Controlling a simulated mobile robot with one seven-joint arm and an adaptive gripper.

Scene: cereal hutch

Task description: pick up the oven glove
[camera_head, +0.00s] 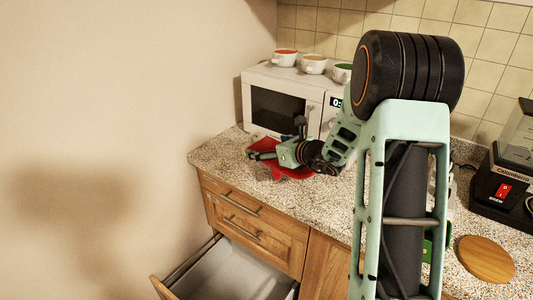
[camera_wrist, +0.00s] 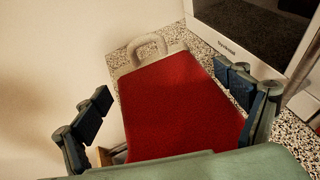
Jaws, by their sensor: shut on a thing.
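The oven glove (camera_head: 287,173) is red and lies at the left end of the speckled counter, in front of the microwave, partly hidden by my gripper (camera_head: 262,150). In the wrist view the glove (camera_wrist: 180,112) shows as a broad red piece with a pale cuff and a hanging loop at its far end. My gripper (camera_wrist: 164,88) is shut on the glove, with its dark fingers on either side of it, set wide apart. I cannot tell whether the glove is clear of the counter.
The white microwave (camera_head: 259,80) stands close behind, with several cups on top, among them a red-filled cup (camera_head: 285,58). An open drawer (camera_head: 235,272) juts out below the counter (camera_head: 226,150). A coffee machine (camera_head: 505,180) and a round wooden board (camera_head: 486,259) are at right. A wall borders the left.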

